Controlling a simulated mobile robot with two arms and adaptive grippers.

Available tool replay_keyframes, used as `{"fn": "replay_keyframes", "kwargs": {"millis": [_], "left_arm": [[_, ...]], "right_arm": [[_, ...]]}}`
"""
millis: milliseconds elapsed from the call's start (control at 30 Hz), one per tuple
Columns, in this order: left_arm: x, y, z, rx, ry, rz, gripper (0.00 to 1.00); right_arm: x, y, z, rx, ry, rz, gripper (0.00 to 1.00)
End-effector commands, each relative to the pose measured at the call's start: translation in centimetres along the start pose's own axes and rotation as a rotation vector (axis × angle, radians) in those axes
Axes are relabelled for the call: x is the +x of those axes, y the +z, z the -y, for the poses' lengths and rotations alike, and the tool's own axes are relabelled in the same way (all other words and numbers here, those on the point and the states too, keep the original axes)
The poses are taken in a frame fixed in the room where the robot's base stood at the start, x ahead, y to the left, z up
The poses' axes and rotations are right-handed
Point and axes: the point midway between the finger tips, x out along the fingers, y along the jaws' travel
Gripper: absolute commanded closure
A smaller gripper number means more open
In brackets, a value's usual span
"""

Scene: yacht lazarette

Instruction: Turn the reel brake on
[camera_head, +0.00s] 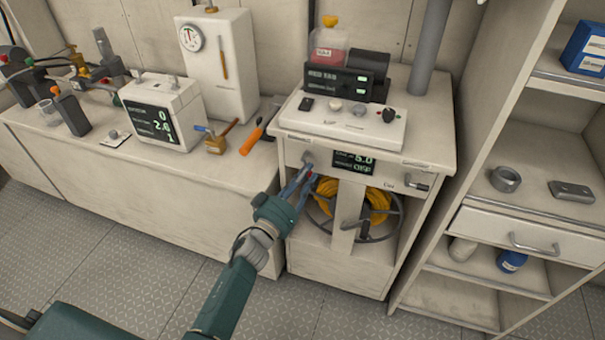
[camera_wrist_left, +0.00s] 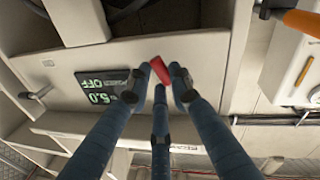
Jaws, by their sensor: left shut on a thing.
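The reel (camera_head: 388,212) with coiled yellow hose sits in the open bay of the reel cabinet (camera_head: 335,270). A small display (camera_head: 354,162) is on the panel above it. In the left wrist view the display (camera_wrist_left: 103,87) appears upside down and reads 5.0 and OFF. My left gripper (camera_head: 311,175) is at the panel's left part, just left of the reel. It is shut on a small red handle (camera_wrist_left: 159,71), held between the fingertips. I cannot tell from the frames how the handle joins the panel. My right gripper is not in view.
A counter on the left holds a display box (camera_head: 163,112) and an orange-handled tool (camera_head: 253,137). A white console (camera_head: 343,123) stands on top of the cabinet. A shelf unit with a drawer (camera_head: 530,236) stands on the right. The floor in front is clear.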

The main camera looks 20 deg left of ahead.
Motion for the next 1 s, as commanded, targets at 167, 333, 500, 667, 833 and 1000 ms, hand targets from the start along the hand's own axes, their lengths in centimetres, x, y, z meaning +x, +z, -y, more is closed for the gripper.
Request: {"fn": "replay_keyframes", "kwargs": {"millis": [167, 333, 500, 667, 833, 1000], "left_arm": [[0.1, 0.0, -0.8, -0.168, 0.001, -0.03, 1.0], [0.2, -0.2, -1.4, -0.328, 0.001, -0.062, 1.0], [0.4, -0.5, -2.0, -0.486, 0.002, -0.094, 1.0], [0.5, -0.7, -2.5, -0.635, 0.001, -0.123, 1.0], [0.6, -1.1, -2.9, -0.789, 0.002, -0.154, 1.0], [0.6, -1.6, -3.2, -0.925, 0.002, -0.182, 1.0]], "right_arm": [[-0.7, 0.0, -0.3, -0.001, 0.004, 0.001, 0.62], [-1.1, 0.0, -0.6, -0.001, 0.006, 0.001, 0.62], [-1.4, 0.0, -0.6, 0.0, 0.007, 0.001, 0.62], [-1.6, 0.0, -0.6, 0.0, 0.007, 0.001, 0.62], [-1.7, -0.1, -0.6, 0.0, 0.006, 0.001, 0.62], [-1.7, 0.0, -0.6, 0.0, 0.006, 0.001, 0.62]]}}
